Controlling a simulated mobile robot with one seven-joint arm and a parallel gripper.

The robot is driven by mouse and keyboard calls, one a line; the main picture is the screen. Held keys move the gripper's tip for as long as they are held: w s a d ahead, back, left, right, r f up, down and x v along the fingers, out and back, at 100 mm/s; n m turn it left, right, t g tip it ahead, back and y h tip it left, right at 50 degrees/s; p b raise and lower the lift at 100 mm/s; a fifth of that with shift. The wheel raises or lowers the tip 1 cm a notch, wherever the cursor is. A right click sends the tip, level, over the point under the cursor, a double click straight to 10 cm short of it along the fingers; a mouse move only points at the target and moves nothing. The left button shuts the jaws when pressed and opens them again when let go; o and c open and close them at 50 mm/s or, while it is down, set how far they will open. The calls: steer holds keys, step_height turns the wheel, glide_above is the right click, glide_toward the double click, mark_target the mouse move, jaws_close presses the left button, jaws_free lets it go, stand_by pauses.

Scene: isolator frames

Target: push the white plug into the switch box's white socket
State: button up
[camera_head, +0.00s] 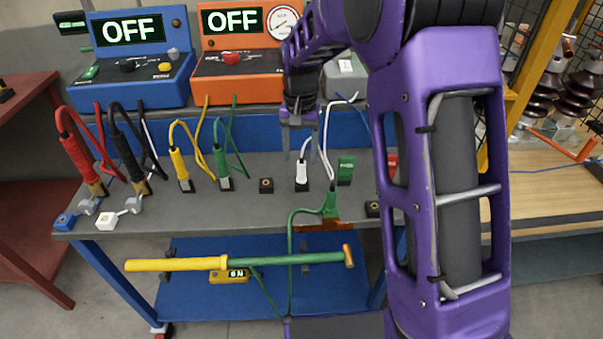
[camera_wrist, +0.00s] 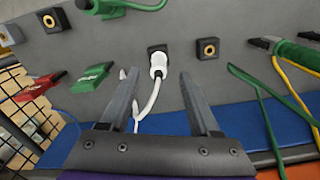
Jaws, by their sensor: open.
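The white plug (camera_head: 302,172) stands upright in a small black holder on the grey bench, with its white cable running from it. In the wrist view the white plug (camera_wrist: 158,65) is ahead of the fingertips, roughly midway between them. My gripper (camera_head: 300,150) points down above the plug, just behind it in the head view. In the wrist view my gripper (camera_wrist: 158,78) is open, with nothing held and the white cable crossing between its fingers. A grey box (camera_head: 345,75) at the back is partly hidden by my arm. I cannot make out a white socket on it.
A green plug (camera_head: 224,172) and a yellow plug (camera_head: 181,172) stand to the left. A green block (camera_head: 346,170) is close on the right. An empty black socket holder (camera_head: 266,185) is beside the white plug. Blue (camera_head: 140,60) and orange (camera_head: 240,45) boxes read OFF.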

mark_target(302, 162)
step_height(302, 162, down, 5)
steer(key=shift+w+d+f+b, duration=0.1)
steer(key=shift+d+b, duration=0.05)
steer(key=shift+b, duration=0.35)
jaws_close()
